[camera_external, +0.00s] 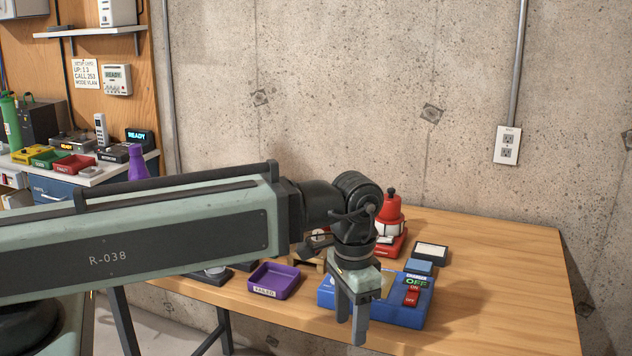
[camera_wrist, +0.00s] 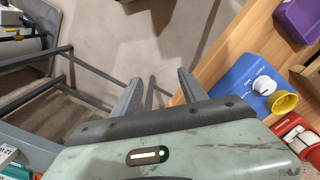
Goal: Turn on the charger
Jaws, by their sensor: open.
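The blue charger box (camera_external: 404,315) sits on the wooden table in the external view. Its small display reads OFF in green (camera_external: 416,282), with a red ON/OFF switch (camera_external: 412,297) below it. My gripper (camera_external: 352,318) points down in front of the box's left part and hides some of it. In the wrist view my gripper (camera_wrist: 158,88) is open with nothing between its fingers, over the floor beside the table edge. A blue box with a white knob (camera_wrist: 265,86) lies to its right there; the red switch does not show.
A purple tray (camera_external: 275,282) is left of the charger. A red lantern-like object (camera_external: 390,215) stands behind it, and a dark-framed box (camera_external: 430,253) behind right. The table's right part (camera_external: 510,290) is clear. A yellow cup-like part (camera_wrist: 283,102) is by the knob.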

